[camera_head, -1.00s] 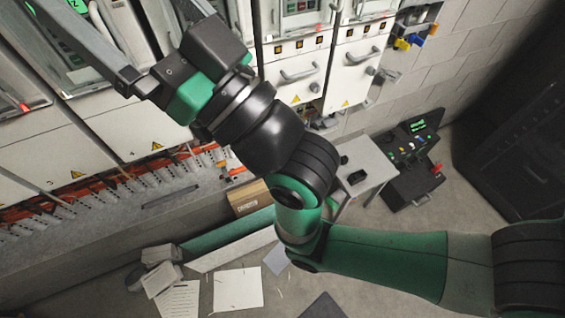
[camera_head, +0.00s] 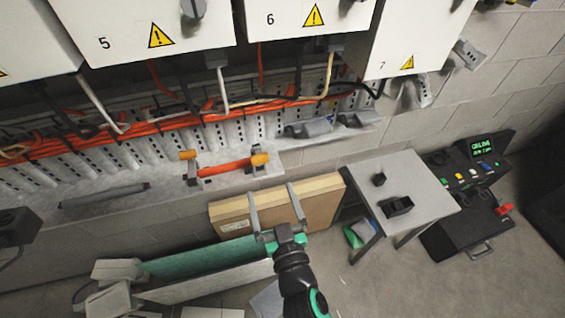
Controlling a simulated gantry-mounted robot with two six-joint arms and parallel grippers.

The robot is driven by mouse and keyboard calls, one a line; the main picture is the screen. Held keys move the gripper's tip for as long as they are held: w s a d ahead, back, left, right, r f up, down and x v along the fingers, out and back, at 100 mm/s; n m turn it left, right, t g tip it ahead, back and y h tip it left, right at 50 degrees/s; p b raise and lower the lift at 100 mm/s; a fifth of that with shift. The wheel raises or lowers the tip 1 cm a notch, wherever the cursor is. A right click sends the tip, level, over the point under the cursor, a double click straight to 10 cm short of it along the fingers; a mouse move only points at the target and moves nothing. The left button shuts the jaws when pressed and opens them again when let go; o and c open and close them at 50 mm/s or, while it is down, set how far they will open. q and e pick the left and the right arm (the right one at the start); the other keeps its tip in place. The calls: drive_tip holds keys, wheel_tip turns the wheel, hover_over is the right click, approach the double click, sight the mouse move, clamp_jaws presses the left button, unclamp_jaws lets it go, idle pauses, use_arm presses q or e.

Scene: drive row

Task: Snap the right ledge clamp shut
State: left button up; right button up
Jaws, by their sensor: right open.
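The right ledge clamp (camera_head: 257,169) sits on the grey ledge below the cabinets, with an orange-tipped lever. A red-orange bar or cable piece (camera_head: 224,168) runs from it to the left ledge clamp (camera_head: 191,170), which also has an orange tip. I cannot tell whether either clamp is closed. My right gripper (camera_head: 272,190) is open and empty, its two long fingers pointing up toward the ledge. It is below and slightly right of the right clamp, apart from it, in front of a cardboard box. My left gripper is not in view.
The cardboard box (camera_head: 325,203) stands under the ledge behind my right gripper. A dark rod (camera_head: 104,196) lies on the ledge at left. Orange cables (camera_head: 160,123) run along the ledge's back. A small table (camera_head: 408,188) and a control console (camera_head: 470,178) stand at right.

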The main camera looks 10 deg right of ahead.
sight(260, 162)
drive_tip(key=w+b, duration=0.1)
drive_tip(key=w, duration=0.2)
drive_tip(key=w+a+b, duration=0.1)
drive_tip(key=w, duration=0.3)
drive_tip(key=w+b, duration=0.1)
drive_tip(key=w, duration=0.2)
drive_tip(key=shift+w+a+b, duration=0.15)
drive_tip(key=shift+w+b, duration=0.2)
drive_tip(key=shift+w, duration=0.05)
drive_tip(key=shift+w+r, duration=0.15)
drive_tip(key=shift+w, duration=0.2)
clamp_jaws()
